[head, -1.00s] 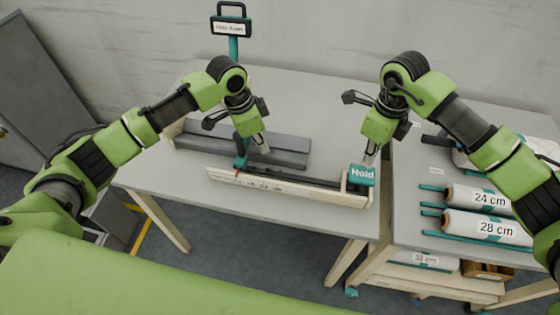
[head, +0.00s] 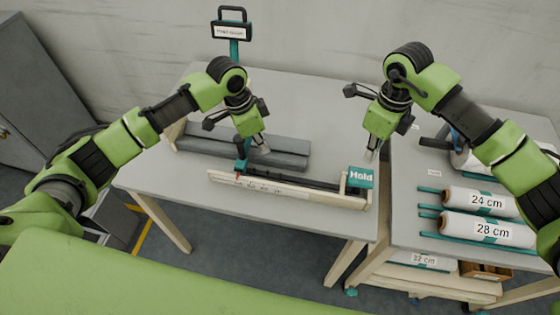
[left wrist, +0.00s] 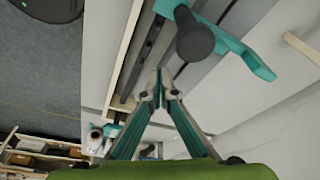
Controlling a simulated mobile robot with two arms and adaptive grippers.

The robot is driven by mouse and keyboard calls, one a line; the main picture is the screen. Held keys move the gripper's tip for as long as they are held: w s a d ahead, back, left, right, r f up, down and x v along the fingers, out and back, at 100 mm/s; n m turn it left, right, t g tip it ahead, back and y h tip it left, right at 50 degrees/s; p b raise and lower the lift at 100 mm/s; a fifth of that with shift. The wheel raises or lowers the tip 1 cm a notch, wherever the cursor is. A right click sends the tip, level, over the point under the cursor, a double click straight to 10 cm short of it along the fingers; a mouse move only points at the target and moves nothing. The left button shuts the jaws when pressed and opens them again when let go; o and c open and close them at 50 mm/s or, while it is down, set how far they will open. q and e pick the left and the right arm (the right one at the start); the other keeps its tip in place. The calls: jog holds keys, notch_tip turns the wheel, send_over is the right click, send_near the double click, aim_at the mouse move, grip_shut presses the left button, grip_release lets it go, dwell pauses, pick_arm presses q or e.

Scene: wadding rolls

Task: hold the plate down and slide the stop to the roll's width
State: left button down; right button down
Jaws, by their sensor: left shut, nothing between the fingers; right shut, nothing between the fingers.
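The teal plate marked "Hold" (head: 361,177) sits at the right end of the cream rail (head: 285,190), which has scale marks on its front. The teal stop (head: 241,160) with a dark knob stands near the rail's left end. It also shows large in the left wrist view, with its knob (left wrist: 195,40) and a teal arm. My left gripper (head: 263,147) is shut and empty just right of the stop; its closed tips (left wrist: 161,96) show beside the rail. My right gripper (head: 371,157) is shut and empty, just above and behind the plate; contact cannot be told.
A grey padded block (head: 285,151) lies behind the rail on the grey table (head: 310,105). A sign stand (head: 232,31) rises at the back. On the right bench lie a 24 cm roll (head: 465,201) and a 28 cm roll (head: 470,227); a 32 cm roll (head: 424,260) lies below.

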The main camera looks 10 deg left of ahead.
notch_tip(320, 180, up, 9)
jog(key=p, duration=0.8)
dwell(0.4)
jog(key=shift+s+f, duration=0.1)
